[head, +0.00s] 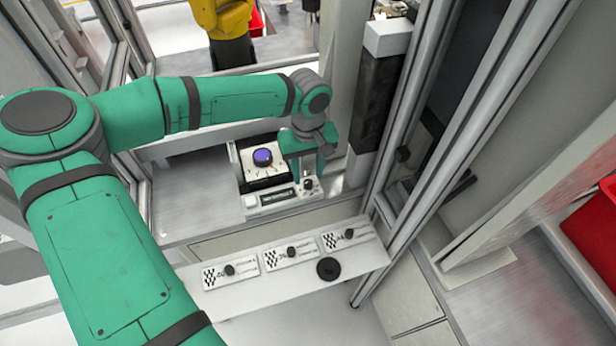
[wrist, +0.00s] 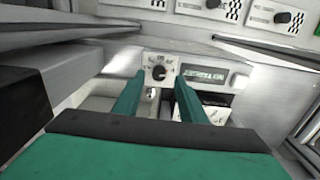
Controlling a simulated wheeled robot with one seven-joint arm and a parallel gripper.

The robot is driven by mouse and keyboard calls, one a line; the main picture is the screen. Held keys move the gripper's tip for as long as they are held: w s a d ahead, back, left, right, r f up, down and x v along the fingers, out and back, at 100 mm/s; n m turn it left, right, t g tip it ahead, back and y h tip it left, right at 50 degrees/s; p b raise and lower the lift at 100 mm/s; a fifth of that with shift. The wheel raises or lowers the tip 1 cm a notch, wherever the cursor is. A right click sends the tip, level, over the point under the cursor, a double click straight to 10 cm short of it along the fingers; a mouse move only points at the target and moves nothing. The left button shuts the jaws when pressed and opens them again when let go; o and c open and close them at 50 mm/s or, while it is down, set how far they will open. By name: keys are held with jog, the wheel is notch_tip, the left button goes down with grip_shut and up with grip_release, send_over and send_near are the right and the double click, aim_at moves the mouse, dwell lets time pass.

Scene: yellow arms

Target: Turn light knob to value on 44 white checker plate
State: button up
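The light knob (head: 307,185) is a small black knob on the front right corner of a light-coloured device (head: 250,203). In the wrist view the knob (wrist: 159,72) sits on a white dial plate (wrist: 150,62). My gripper (head: 308,167) is over that corner of the device, just above the knob. In the wrist view its two green fingers (wrist: 159,82) are apart, with the knob showing between and just beyond the tips. Contact is not visible. Three white checker plates, the right one (head: 336,243), stand on a shelf; their numbers are too small to read surely.
The white shelf (head: 300,277) in front carries a loose black disc (head: 328,268). A dark metal post (head: 376,95) stands close right of my gripper. Bare metal table (head: 195,190) lies left.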

aim_at(308, 184)
jog(key=shift+f, duration=1.45)
jog(key=shift+w, duration=0.1)
grip_shut()
jog(key=shift+d, duration=0.1)
jog(key=shift+w, duration=0.1)
